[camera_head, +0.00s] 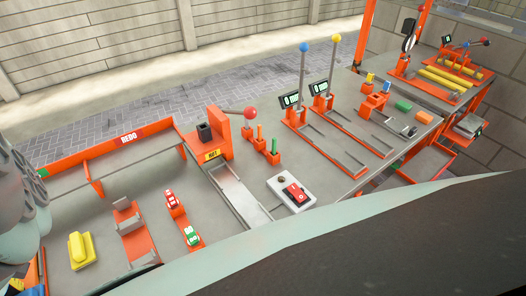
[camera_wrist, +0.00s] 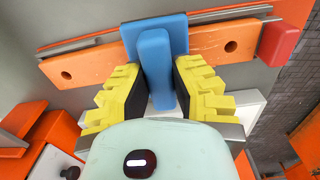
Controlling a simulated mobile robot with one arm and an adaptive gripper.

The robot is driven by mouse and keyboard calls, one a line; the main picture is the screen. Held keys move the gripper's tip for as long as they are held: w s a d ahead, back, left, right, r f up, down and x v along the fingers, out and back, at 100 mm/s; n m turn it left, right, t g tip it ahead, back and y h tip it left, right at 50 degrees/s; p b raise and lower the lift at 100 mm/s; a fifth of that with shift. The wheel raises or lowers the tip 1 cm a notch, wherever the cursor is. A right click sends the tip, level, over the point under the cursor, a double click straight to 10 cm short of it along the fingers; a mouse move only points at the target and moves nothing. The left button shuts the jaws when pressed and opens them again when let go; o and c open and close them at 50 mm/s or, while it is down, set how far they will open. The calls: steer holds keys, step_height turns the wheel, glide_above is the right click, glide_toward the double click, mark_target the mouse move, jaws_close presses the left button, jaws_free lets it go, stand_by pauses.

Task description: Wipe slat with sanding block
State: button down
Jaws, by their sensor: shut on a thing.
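In the wrist view, my gripper (camera_wrist: 156,76) has yellow stepped fingers with dark pads, shut on the upright handle of a blue sanding block (camera_wrist: 155,48). The block's wide blue base lies across the middle of an orange slat (camera_wrist: 226,41). The slat has a hole near each end and runs across the picture, sloping up to the right. The block covers its middle. I cannot tell whether the base touches the slat.
A red block (camera_wrist: 279,43) stands at the slat's right end. Two tall levers stand farther back.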

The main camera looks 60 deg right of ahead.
steer(key=shift+s+a+f+p, duration=0.1)
steer(key=shift+s+a+p, duration=0.15)
steer(key=shift+s, duration=0.65)
steer(key=shift+s+a+p, duration=0.15)
steer(key=shift+s+a, duration=0.2)
steer(key=shift+s, duration=0.5)
steer(key=shift+s+a+f+p, duration=0.1)
steer(key=shift+s+a+p, duration=0.15)
steer(key=shift+s, duration=0.65)
steer(key=shift+r, duration=0.1)
steer(key=shift+s+r+p, duration=0.15)
steer(key=shift+r+p, duration=0.55)
steer(key=shift+p, duration=0.05)
step_height(320, 180, up, 5)
steer(key=p, duration=0.4)
steer(key=shift+a+f, duration=0.1)
steer(key=shift+f, duration=0.1)
step_height(320, 180, up, 3)
steer(key=p, duration=0.3)
